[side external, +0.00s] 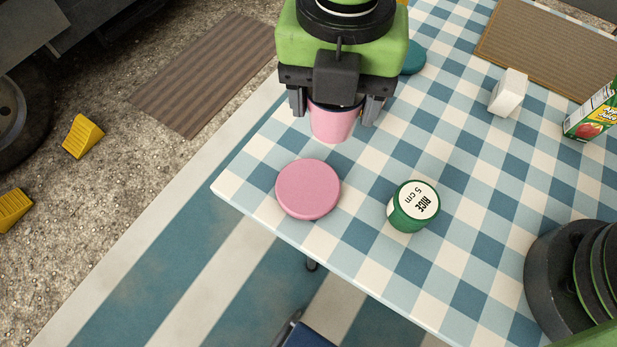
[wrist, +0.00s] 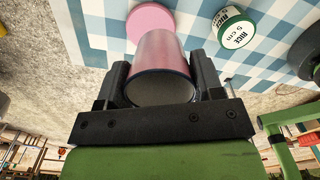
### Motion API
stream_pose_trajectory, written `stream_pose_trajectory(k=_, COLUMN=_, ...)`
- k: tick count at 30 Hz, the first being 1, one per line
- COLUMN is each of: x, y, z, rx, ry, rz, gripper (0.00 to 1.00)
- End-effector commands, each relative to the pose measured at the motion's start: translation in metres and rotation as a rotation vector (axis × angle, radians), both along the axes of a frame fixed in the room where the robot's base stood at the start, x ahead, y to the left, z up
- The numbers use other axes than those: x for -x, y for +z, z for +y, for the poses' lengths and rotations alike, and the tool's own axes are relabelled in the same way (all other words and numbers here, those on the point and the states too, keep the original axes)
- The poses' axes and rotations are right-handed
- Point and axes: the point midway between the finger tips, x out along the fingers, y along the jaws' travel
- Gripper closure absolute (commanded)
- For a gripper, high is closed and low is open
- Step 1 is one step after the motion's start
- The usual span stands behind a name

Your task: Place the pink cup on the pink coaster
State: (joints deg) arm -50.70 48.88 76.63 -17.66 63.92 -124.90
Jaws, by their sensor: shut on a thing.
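The pink cup (side external: 331,124) is between the fingers of my gripper (side external: 337,108) in the side external view. My gripper is shut on it near its upper part. The cup also fills the middle of the wrist view (wrist: 162,65). The pink coaster (side external: 308,189) is a round disc lying flat near the table's corner, apart from the cup and nearer the camera. Part of the coaster shows beyond the cup in the wrist view (wrist: 150,17); the cup hides the rest of it there.
A green rice tin (side external: 413,206) stands right of the coaster. A teal disc (side external: 413,58) lies behind my gripper, partly hidden. A white block (side external: 508,93), a juice box (side external: 592,112) and a brown woven mat (side external: 552,48) are farther right on the checked table (side external: 450,150).

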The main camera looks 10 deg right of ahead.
Motion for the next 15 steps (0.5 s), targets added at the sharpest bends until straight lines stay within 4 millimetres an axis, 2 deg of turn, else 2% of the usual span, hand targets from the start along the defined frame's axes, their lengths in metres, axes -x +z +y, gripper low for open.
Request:
stream_pose_trajectory(k=1, x=0.007, y=0.001, z=0.013, rx=-0.001, ry=0.001, rz=-0.002, gripper=0.63)
stream_pose_trajectory(k=5, x=0.019, y=0.000, z=0.029, rx=-0.002, ry=-0.011, rz=0.000, gripper=0.63)
stream_pose_trajectory(k=15, x=0.021, y=-0.055, z=0.032, rx=0.000, ry=-0.017, rz=0.001, gripper=0.63)
